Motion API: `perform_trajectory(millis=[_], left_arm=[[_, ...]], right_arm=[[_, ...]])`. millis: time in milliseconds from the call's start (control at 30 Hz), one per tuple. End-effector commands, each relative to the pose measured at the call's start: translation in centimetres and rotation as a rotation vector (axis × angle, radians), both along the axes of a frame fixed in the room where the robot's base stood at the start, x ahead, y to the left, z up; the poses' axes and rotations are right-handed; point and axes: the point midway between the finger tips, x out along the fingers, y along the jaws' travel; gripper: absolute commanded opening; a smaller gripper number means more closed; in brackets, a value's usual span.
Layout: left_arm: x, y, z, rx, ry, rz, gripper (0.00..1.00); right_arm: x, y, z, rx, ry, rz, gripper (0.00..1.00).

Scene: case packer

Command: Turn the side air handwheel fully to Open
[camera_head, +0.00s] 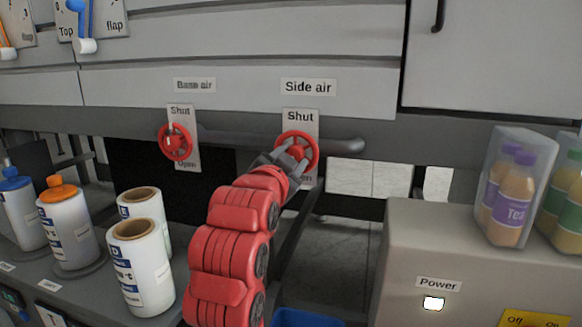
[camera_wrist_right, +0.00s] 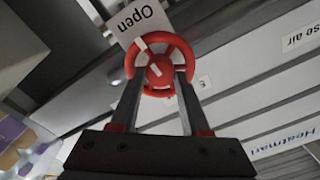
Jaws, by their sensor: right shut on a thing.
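The side air handwheel (camera_head: 314,149) is a red wheel on a white plate (camera_head: 300,117), below the "Side air" label. "Shut" reads above it; the lower word is mostly hidden by my gripper. My right gripper (camera_head: 296,154) is at the wheel, shut on it, with the red arm coming up from below. In the right wrist view the two dark fingers (camera_wrist_right: 158,80) reach the handwheel (camera_wrist_right: 183,52) from either side of its hub. A white mark crosses the rim on the side facing the word "Open" (camera_wrist_right: 138,19). My left gripper is not in view.
A similar red base air handwheel (camera_head: 175,142) sits to the left. A grey pipe (camera_head: 345,146) runs behind the wheels. Rolls (camera_head: 140,270) and bottles (camera_head: 66,225) stand at lower left. A grey power box (camera_head: 470,250) with tea packs (camera_head: 513,190) stands at right.

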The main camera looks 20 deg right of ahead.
Motion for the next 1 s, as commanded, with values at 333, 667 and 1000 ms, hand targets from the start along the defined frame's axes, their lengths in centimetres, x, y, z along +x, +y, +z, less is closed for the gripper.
perform_trajectory(millis=[333,667,1000], left_arm=[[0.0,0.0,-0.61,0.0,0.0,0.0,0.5],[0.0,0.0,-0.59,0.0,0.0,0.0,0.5],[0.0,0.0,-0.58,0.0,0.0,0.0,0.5]], right_arm=[[0.02,0.0,-0.14,0.053,-0.031,0.0,0.0],[0.02,0.0,-0.09,0.053,-0.033,0.0,0.0],[0.01,-0.01,-0.03,0.051,-0.033,0.0,0.76]])
